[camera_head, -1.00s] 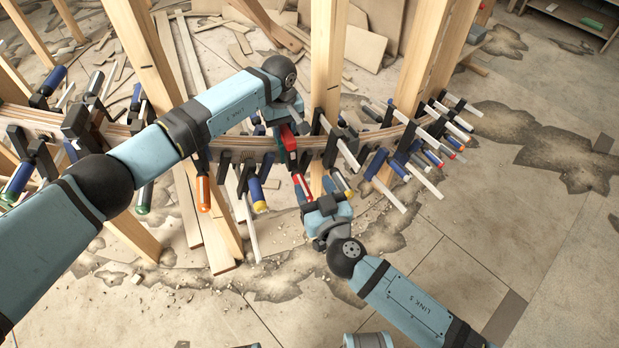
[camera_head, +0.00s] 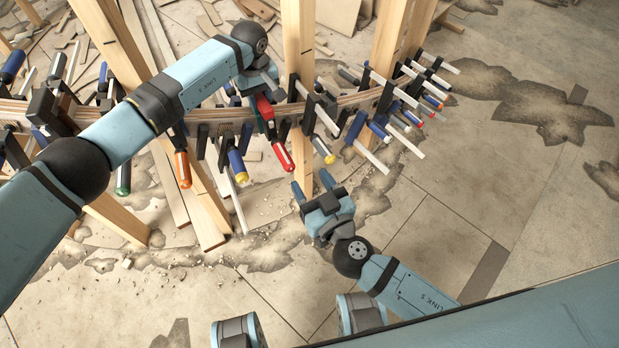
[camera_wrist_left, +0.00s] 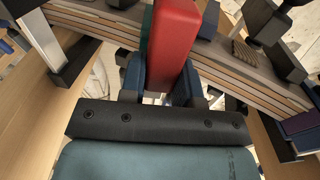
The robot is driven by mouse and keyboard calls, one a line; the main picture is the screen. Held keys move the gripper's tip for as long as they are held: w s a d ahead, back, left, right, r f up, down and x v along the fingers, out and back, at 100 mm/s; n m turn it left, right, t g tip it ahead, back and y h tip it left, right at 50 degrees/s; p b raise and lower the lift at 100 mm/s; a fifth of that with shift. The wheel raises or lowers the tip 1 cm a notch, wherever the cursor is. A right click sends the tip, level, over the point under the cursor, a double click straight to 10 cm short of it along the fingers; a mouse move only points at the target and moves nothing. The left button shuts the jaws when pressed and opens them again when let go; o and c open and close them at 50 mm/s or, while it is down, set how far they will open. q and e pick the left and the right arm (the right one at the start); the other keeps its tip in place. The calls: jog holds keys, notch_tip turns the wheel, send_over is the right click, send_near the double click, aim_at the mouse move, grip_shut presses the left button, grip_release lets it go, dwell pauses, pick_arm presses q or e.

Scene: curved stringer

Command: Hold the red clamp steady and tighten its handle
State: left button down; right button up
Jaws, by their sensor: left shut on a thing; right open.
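In the left wrist view the red clamp bar (camera_wrist_left: 174,45) stands between the dark blue fingers. My right gripper (camera_head: 314,184) is open and empty, below and to the right of the red handle, apart from it.
Several other clamps with blue, orange, green and yellow-tipped handles line the stringer on both sides, such as the blue one (camera_head: 236,162) close by. Upright wooden posts (camera_head: 299,50) stand behind and beside it.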

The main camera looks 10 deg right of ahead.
pick_arm(q)
jog(key=shift+c, duration=1.4)
grip_release()
jog(key=shift+r, duration=0.15)
jog(key=shift+r, duration=2.35)
jog(key=shift+r, duration=0.1)
notch_tip(320, 180, up, 12)
